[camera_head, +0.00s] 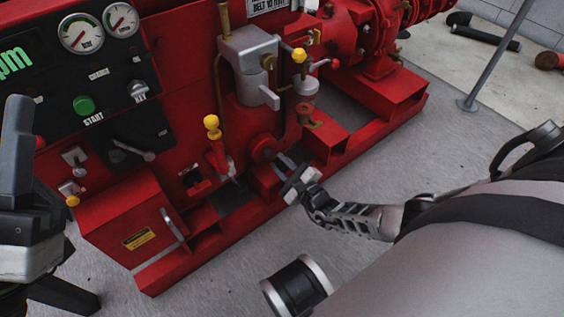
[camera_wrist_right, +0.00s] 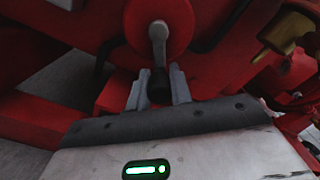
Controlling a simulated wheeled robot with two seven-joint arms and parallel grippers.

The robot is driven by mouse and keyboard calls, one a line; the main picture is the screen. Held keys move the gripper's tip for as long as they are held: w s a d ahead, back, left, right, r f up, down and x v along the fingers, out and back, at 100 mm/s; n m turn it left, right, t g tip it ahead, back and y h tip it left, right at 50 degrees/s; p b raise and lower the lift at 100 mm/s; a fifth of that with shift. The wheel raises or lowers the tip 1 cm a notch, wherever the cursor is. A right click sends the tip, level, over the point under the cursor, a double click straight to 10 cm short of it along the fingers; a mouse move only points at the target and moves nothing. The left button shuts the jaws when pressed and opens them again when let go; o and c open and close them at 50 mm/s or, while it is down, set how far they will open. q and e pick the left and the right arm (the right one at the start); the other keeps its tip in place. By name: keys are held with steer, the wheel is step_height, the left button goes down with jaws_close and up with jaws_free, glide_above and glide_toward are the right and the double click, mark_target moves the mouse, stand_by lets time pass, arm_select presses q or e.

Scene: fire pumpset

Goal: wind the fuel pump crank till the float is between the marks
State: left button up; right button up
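The fuel pump crank shows in the right wrist view as a small grey arm (camera_wrist_right: 158,40) on a round red hub (camera_wrist_right: 172,14). The arm hangs down from the hub to a dark handle (camera_wrist_right: 158,82). My right gripper (camera_wrist_right: 158,92) has its two grey fingers on either side of this handle, with little or no gap. In the head view my right gripper (camera_head: 287,163) is beside the red hub (camera_head: 262,147), low on the pumpset. I cannot make out the float or its marks. My left gripper (camera_head: 22,210) is partly in view at the left edge; its fingers are unclear.
The red pumpset has a black panel with two gauges (camera_head: 81,34) and a green START button (camera_head: 84,105). A yellow-knobbed lever (camera_head: 211,124) stands left of the crank.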

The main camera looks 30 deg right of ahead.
jaws_close()
steer(key=shift+a, duration=0.1)
